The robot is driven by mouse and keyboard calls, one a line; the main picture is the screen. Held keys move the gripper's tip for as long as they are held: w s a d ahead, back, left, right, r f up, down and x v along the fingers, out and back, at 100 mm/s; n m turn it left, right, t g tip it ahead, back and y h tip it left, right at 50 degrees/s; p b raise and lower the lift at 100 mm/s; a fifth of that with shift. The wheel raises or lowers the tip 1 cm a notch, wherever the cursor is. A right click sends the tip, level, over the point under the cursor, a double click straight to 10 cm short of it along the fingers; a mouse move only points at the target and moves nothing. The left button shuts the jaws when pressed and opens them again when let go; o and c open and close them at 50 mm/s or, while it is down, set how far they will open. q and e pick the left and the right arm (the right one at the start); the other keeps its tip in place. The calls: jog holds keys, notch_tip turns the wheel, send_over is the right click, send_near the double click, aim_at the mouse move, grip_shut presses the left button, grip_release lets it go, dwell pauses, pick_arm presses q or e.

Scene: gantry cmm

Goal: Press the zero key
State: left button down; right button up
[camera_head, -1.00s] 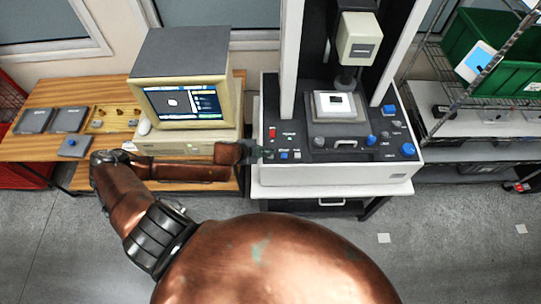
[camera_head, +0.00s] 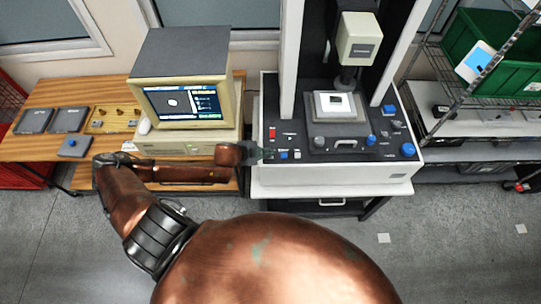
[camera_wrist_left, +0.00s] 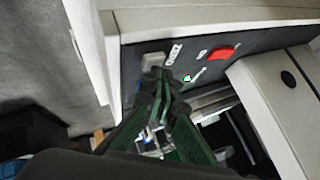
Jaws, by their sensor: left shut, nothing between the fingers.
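The machine's dark control panel (camera_head: 345,148) faces me in the head view. In the left wrist view, a pale grey key (camera_wrist_left: 153,60) sits on a panel with a small white label beside it, too blurred for me to read surely. My left gripper (camera_wrist_left: 166,84) is shut and empty, its green fingers pointing at that key. The fingertips appear just below the key and overlap its lower edge; I cannot tell whether they touch. In the head view my left gripper (camera_head: 264,153) is at the panel's front left corner, partly hidden by my wrist. My right gripper is not in view.
A red switch (camera_wrist_left: 223,52) lies right of the grey key in the wrist view. In the head view, a blue button (camera_head: 283,155) is close to my gripper. The monitor (camera_head: 184,103) stands on the wooden table to the left. A wire rack with a green bin (camera_head: 492,50) stands right.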

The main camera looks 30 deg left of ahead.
pick_arm(q)
jog(key=shift+f, duration=0.25)
dwell(0.4)
jog(key=shift+r+p, duration=0.85)
jog(key=shift+p, duration=0.15)
notch_tip(320, 180, up, 5)
jog(key=p, duration=0.5)
dwell(0.6)
